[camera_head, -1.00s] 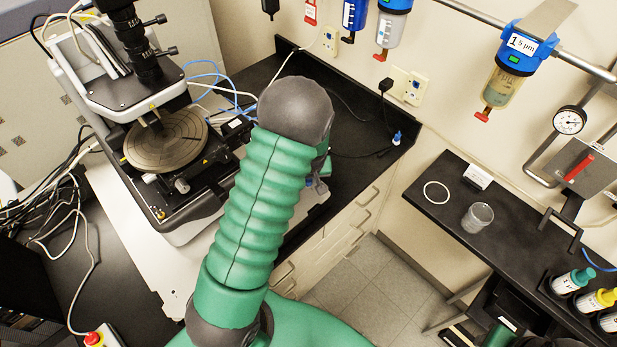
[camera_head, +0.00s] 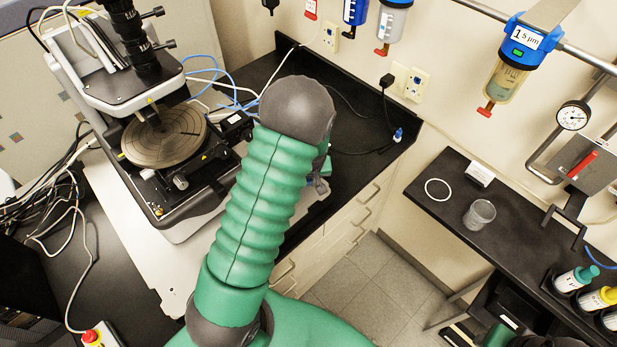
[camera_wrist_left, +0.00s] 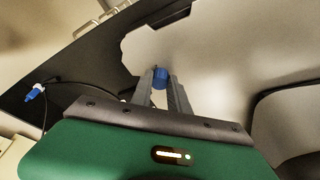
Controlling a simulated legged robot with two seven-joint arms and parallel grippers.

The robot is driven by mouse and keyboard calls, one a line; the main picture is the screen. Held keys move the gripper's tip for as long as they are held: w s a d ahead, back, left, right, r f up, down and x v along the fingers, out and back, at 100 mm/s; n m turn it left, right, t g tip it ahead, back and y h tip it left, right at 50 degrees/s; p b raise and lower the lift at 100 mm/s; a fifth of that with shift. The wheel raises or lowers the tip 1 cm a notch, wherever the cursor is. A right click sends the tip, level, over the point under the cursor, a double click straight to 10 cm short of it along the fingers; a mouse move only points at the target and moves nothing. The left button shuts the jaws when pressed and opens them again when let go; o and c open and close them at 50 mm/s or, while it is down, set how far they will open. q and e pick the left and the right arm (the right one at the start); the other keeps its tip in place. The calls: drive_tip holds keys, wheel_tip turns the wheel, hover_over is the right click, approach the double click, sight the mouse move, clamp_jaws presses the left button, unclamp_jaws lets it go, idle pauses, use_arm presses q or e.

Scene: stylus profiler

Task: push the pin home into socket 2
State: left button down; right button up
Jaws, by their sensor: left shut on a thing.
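My left gripper (camera_head: 318,186) is mostly hidden behind my green arm in the head view, low at the front edge of the black bench. In the left wrist view its two grey fingers (camera_wrist_left: 163,88) are shut on a small blue cylindrical piece, which I take to be the pin (camera_wrist_left: 161,74). Only its blue end shows between the fingertips; the rest is hidden. It lies in front of a pale plate (camera_wrist_left: 215,45). I cannot make out socket 2 or its number in either view, nor whether the pin touches a socket. My right gripper is not in view.
A stylus profiler with a round stage (camera_head: 165,137) stands left of my arm. A blue plug (camera_head: 398,134) on a black cable lies at the bench's back right. A side table (camera_head: 450,205) holds a glass beaker (camera_head: 479,214) and a white ring (camera_head: 437,189).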

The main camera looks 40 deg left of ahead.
sight(310, 181)
use_arm(q)
drive_tip(key=shift+d, duration=0.1)
drive_tip(key=c, duration=1.5)
unclamp_jaws()
drive_tip(key=shift+o, duration=1.6)
drive_tip(key=shift+d, duration=0.1)
drive_tip(key=shift+c, duration=0.4)
drive_tip(key=shift+r, duration=0.2)
wheel_tip(310, 181, up, 7)
drive_tip(key=p, duration=0.5)
drive_tip(key=shift+f+p, duration=0.1)
drive_tip(key=shift+p, duration=0.2)
